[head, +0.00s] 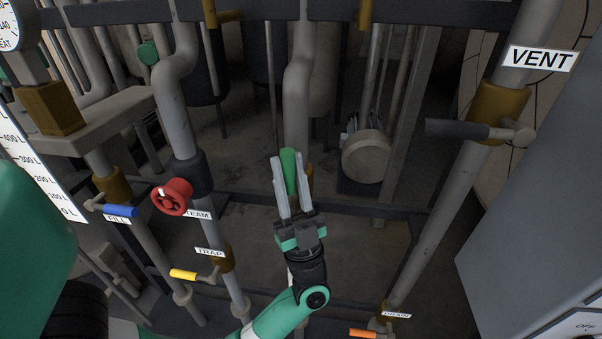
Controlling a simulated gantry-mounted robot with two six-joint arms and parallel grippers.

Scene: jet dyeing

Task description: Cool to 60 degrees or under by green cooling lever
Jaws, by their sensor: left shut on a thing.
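The green cooling lever (289,170) stands roughly upright in the middle of the head view, in front of a grey vertical pipe. My left gripper (287,162) reaches up from below and is shut on the green lever, with a finger on each side of it. The lever's pivot and its label are hidden behind the gripper. A round dial (12,25) is cut off at the top left corner, and its pointer cannot be read. My right gripper is not in view.
A red handwheel (172,197), a blue lever (120,210) by the FILL label and a yellow lever (184,274) by the TRAP label are to the left. A dark-handled lever (456,129) under the VENT sign (540,58) is at the right. An orange lever (363,333) is at the bottom.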

